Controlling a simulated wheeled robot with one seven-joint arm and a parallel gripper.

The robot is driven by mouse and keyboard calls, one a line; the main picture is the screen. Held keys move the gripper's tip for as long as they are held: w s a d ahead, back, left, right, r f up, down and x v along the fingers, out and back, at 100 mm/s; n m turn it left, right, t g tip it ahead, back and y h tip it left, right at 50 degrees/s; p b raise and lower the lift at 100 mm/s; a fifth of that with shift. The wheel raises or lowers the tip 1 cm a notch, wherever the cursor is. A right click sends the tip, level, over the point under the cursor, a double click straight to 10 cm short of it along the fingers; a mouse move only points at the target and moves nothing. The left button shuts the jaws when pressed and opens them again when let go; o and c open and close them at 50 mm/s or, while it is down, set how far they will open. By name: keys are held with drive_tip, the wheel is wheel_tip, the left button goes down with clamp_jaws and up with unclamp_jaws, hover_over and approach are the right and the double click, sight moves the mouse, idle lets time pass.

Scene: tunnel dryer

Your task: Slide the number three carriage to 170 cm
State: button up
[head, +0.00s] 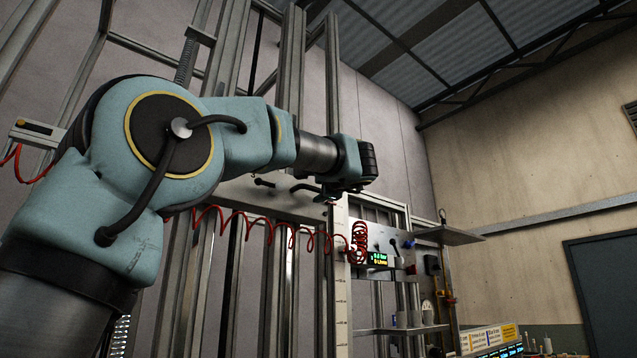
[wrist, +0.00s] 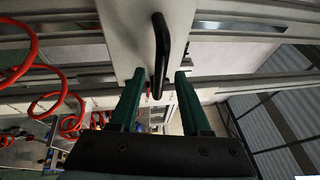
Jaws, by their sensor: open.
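My gripper (wrist: 160,76) is open in the wrist view, with its two green fingers apart. A black bar handle (wrist: 163,40) stands on a pale carriage plate (wrist: 122,28); its near end lies between the fingertips in the picture. I cannot tell whether either finger touches it. No carriage number is readable. In the head view my gripper (head: 340,188) is at the pale crossbeam (head: 270,202), mostly hidden by my wrist. A pale upright scale strip (head: 341,285) with tick marks stands just below it; its figures are too small to read.
Coiled red hoses (head: 358,243) hang by the crossbeam and also show at left in the wrist view (wrist: 25,50). Metal uprights (head: 290,65) stand behind. A panel with a lit display (head: 380,260) and a shelf (head: 447,236) are to the right.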

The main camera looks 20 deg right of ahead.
drive_tip(key=shift+x, duration=0.75)
drive_tip(key=shift+f, duration=0.1)
drive_tip(key=shift+c, duration=0.4)
clamp_jaws()
idle(0.4)
